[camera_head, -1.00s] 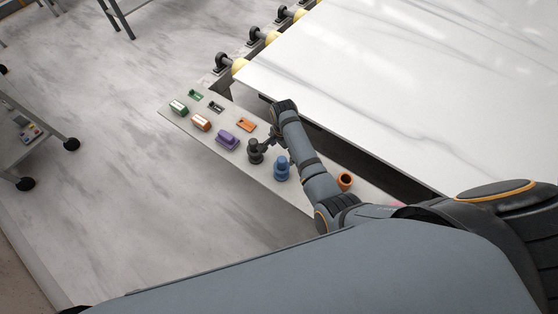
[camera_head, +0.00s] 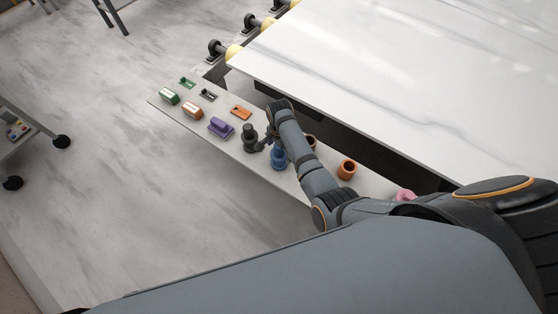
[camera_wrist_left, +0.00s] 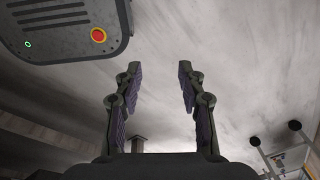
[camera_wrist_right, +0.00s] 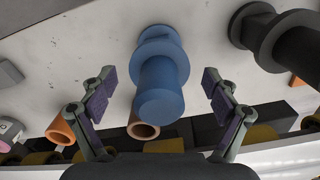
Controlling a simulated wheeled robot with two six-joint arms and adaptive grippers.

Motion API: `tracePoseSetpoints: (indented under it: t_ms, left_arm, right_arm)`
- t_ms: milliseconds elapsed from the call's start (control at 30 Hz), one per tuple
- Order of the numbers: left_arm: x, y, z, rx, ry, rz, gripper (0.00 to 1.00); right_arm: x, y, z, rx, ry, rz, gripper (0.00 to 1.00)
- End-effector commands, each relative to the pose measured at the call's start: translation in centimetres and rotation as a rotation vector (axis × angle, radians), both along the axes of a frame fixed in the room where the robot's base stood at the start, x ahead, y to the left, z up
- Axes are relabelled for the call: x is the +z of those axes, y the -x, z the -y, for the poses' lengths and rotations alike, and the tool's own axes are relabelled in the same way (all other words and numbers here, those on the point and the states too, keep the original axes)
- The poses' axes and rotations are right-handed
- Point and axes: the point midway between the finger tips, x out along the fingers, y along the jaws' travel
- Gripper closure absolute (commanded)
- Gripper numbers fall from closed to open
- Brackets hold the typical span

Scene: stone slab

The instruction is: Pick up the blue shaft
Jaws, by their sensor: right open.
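The blue shaft (camera_head: 279,158) stands upright on the pale board (camera_head: 182,117), partly covered by my right arm in the head view. In the right wrist view the blue shaft (camera_wrist_right: 161,75) is between the fingers of my right gripper (camera_wrist_right: 160,90), with a gap on each side. My right gripper (camera_head: 267,142) is open and empty.
A dark shaft (camera_head: 250,138) stands just left of the blue one. An orange ring (camera_head: 347,169) and a pink part (camera_head: 404,195) are to the right. A white slab (camera_head: 400,80) lies behind.

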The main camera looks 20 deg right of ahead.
Motion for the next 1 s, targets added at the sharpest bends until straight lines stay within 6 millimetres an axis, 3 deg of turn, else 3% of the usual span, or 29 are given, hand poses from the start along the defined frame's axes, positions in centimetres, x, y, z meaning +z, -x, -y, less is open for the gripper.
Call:
tracePoseSetpoints:
  t_ms: [200, 700, 1000]
  left_arm:
    - [0.2, -0.4, 0.0, 0.0, -0.001, 0.006, 0.6]
    - [0.2, -1.1, -0.1, -0.001, -0.001, 0.017, 0.6]
    - [0.6, -1.0, -0.1, -0.001, -0.001, 0.016, 0.6]
  right_arm:
    - [0.1, 0.0, 0.0, 0.0, 0.0, 0.0, 0.14]
    - [0.1, 0.0, 0.0, 0.0, -0.001, 0.0, 0.82]
    - [0.5, 0.0, 0.0, 0.001, 0.0, 0.001, 0.82]
